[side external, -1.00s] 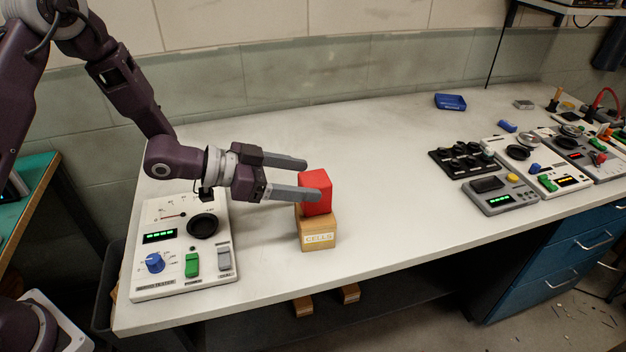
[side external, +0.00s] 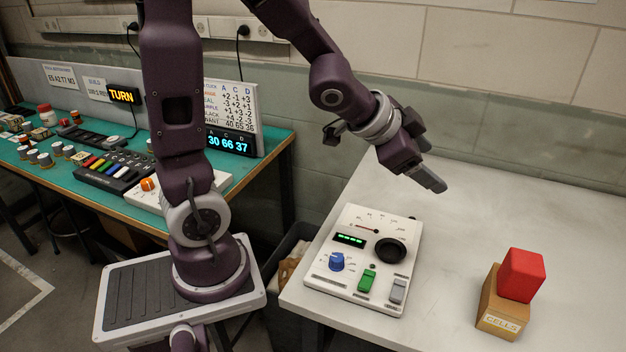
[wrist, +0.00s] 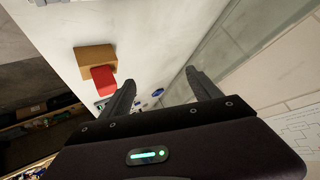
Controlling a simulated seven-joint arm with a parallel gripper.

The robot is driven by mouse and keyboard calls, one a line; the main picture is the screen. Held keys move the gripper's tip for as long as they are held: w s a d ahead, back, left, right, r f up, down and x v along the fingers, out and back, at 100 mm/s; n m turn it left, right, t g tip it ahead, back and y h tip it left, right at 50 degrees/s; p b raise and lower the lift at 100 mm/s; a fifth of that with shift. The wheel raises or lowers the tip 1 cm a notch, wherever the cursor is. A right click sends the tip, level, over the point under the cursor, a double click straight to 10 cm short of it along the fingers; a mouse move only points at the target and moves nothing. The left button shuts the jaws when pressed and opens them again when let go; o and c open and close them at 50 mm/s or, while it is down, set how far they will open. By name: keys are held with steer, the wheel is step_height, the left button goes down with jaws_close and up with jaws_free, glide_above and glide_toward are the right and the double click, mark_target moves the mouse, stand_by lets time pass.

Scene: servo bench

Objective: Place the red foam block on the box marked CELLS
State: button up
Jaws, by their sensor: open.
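The red foam block (side external: 522,274) rests on top of the wooden box marked CELLS (side external: 502,322) on the white bench. The block sits a little askew on the box, and the box's label faces the front. In the wrist view the red block (wrist: 104,79) and the tan box (wrist: 95,58) show left of my fingers. My gripper (side external: 431,165) is open and empty, raised above the bench, up and to the left of the block and well apart from it. Its two fingers (wrist: 165,92) show spread in the wrist view with nothing between them.
A white control panel (side external: 365,262) with a blue knob, green and grey switches and a black dial stands on the bench left of the box. A green-topped table (side external: 270,140) with displays is at the left. The bench behind the box is clear.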

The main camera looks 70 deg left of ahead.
steer(key=s+d+r+n+g, duration=0.1)
steer(key=s+n+g, duration=0.1)
steer(key=s, duration=0.9)
steer(key=s+d+r+n+g, duration=0.1)
steer(key=s+r+n+g, duration=0.1)
steer(key=s, duration=1)
steer(key=shift+s+d+r+n, duration=0.15)
steer(key=shift+d+r+n, duration=0.15)
steer(key=shift+n, duration=0.3)
